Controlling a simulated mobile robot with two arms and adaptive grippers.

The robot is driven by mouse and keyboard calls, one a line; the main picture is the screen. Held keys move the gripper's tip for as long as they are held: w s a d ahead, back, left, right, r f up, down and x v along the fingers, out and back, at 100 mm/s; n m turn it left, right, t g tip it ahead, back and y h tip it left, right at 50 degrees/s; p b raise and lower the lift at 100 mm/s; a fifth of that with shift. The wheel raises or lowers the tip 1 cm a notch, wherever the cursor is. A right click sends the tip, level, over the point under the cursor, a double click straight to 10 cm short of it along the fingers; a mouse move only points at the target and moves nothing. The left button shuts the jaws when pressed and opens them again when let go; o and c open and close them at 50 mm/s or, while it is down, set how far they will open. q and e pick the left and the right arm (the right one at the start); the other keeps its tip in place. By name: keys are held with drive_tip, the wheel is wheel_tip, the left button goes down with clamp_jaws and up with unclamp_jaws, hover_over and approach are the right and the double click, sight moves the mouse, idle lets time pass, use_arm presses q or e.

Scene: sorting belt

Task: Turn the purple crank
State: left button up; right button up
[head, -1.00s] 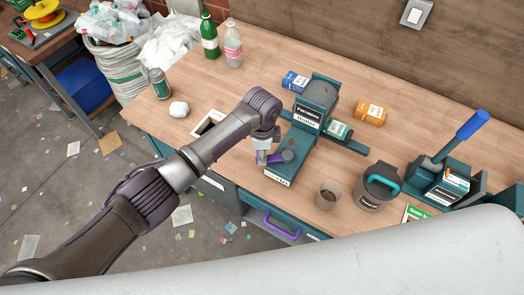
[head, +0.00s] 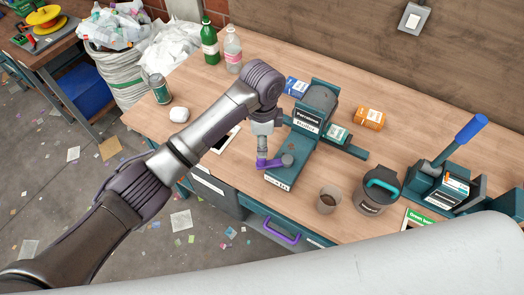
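The purple crank (head: 270,163) sits at the near end of the teal roller machine (head: 306,150) on the wooden table. Its arm points left from a round grey hub (head: 287,160). My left arm comes in from the left and bends down at the wrist. My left gripper (head: 262,147) is directly above the crank's outer end and seems to touch it. The fingers are too small and too merged with the crank to tell whether they are closed on it. My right gripper is not in view.
Blue box (head: 295,86) and orange box (head: 369,118) stand behind and right of the machine. A brown cup (head: 328,199), a lidded pot (head: 376,190) and a blue-levered press (head: 447,170) are to the right. A purple-handled drawer (head: 281,231) is below the table edge.

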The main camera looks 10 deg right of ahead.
use_arm(q)
drive_tip(key=shift+r, duration=1.4)
